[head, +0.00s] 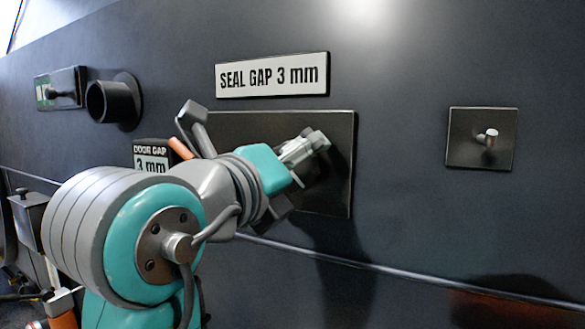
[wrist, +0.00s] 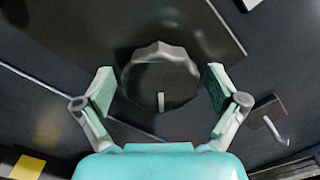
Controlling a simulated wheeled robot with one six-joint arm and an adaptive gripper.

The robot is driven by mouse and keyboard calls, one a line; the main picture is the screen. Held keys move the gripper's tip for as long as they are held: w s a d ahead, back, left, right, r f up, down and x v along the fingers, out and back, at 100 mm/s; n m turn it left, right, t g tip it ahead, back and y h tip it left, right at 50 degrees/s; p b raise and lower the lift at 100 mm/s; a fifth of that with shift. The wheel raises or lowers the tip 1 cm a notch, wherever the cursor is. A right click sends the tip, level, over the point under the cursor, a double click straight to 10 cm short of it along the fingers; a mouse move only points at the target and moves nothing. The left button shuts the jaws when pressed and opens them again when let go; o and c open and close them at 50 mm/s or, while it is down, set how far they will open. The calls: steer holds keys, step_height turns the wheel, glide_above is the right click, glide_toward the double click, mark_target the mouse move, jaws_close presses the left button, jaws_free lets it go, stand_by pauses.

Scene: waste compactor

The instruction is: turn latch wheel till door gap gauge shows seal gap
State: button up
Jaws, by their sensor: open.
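The latch wheel (wrist: 160,78) is a dark, scalloped knob with a pale mark at its lower edge in the wrist view. It sits on a dark plate (head: 343,160). My gripper (wrist: 160,92) is open, with one finger on each side of the wheel and a visible gap on both sides. In the head view my gripper (head: 312,146) is in front of the plate and mostly hides the wheel. The door gap gauge (head: 152,162) reads 3 mm, its lower part hidden by my arm.
A small plate with a metal toggle (head: 490,138) is to the right. A round black socket (head: 112,101) and a switch with a green label (head: 60,90) are at the upper left. A long seam crosses the dark panel below the wheel plate.

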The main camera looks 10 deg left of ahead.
steer(key=v, duration=1.2)
